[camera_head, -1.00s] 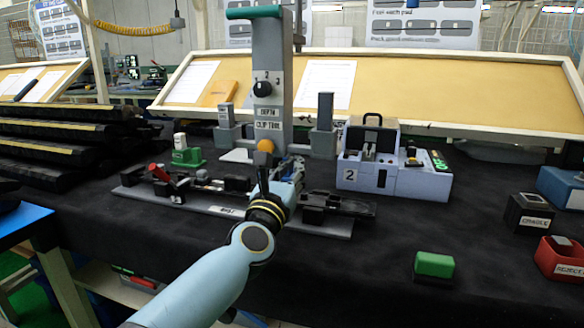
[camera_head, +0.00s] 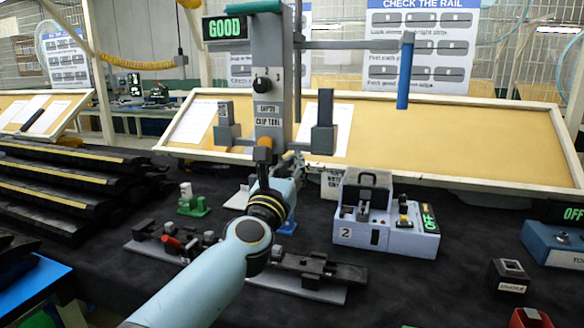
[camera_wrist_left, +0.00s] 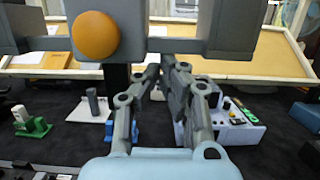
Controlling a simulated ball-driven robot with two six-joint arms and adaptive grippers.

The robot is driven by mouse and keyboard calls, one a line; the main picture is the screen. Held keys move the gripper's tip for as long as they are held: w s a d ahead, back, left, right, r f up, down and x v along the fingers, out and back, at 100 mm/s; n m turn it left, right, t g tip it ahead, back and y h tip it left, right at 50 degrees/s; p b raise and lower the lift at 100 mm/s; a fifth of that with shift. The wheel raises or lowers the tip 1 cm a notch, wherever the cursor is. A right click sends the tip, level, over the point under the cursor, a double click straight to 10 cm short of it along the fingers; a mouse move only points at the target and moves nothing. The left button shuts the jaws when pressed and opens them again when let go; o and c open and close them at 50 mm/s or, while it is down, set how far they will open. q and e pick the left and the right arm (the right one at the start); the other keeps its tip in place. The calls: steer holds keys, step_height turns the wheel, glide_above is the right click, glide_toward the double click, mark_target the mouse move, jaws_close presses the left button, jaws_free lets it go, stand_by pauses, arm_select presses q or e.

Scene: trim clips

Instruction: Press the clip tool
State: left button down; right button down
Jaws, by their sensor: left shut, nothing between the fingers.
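The grey clip tool (camera_head: 271,60) stands behind my arm, with a black dial (camera_head: 262,86), a teal top bar (camera_head: 254,8) and side blocks. Its orange knob (camera_wrist_left: 96,36) is close at the upper left of the wrist view. My left gripper (camera_wrist_left: 168,62) is shut and empty, its fingertips together just below the tool's crossbar. Whether they touch it I cannot tell. In the head view it is mostly hidden by my wrist. The rail base (camera_head: 335,293) lies below, partly behind my arm, with a red piece (camera_head: 172,244) on its left part. My right gripper is out of view.
A green-lit display (camera_head: 225,28) reads GOOD. A blue rod (camera_head: 405,75) hangs from a grey arm at right. A pale box marked 2 (camera_head: 385,237) stands right of the tool, a green fixture (camera_head: 193,205) left. Black rails (camera_head: 60,190) are stacked far left.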

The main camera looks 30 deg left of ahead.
mark_target(293, 145)
arm_select(q)
steer(key=shift+r+p, duration=1.25)
steer(key=shift+r, duration=0.6)
